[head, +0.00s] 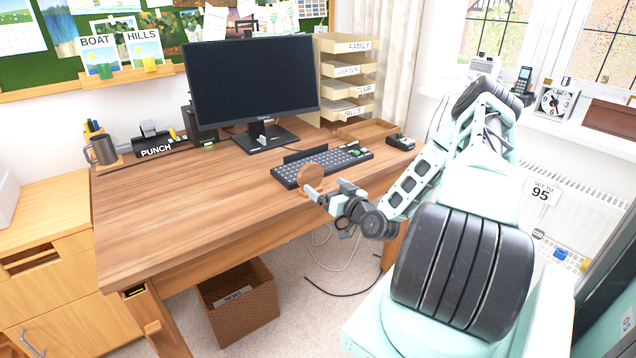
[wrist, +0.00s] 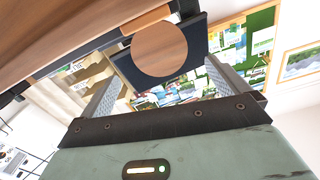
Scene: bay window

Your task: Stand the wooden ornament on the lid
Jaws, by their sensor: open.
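The wooden ornament, a round flat disc (head: 311,178), stands on edge near the front edge of the desk, just in front of the keyboard. In the wrist view the disc (wrist: 160,48) shows face-on, ahead of and between my two fingers. My gripper (head: 329,190) is open at the desk's front edge, with its fingers at either side of the disc. I cannot tell whether either finger touches it. The disc's lower edge is partly hidden by the gripper in the head view. A brown box (head: 610,119) on the windowsill has a flat top that may be the lid.
The desk (head: 190,210) is bare left of the keyboard (head: 325,164). A monitor (head: 250,85), paper trays (head: 345,85) and a shallow wooden tray (head: 368,131) stand behind. A clock (head: 556,102) and phone (head: 523,80) stand on the sill. A wicker bin (head: 240,300) sits below.

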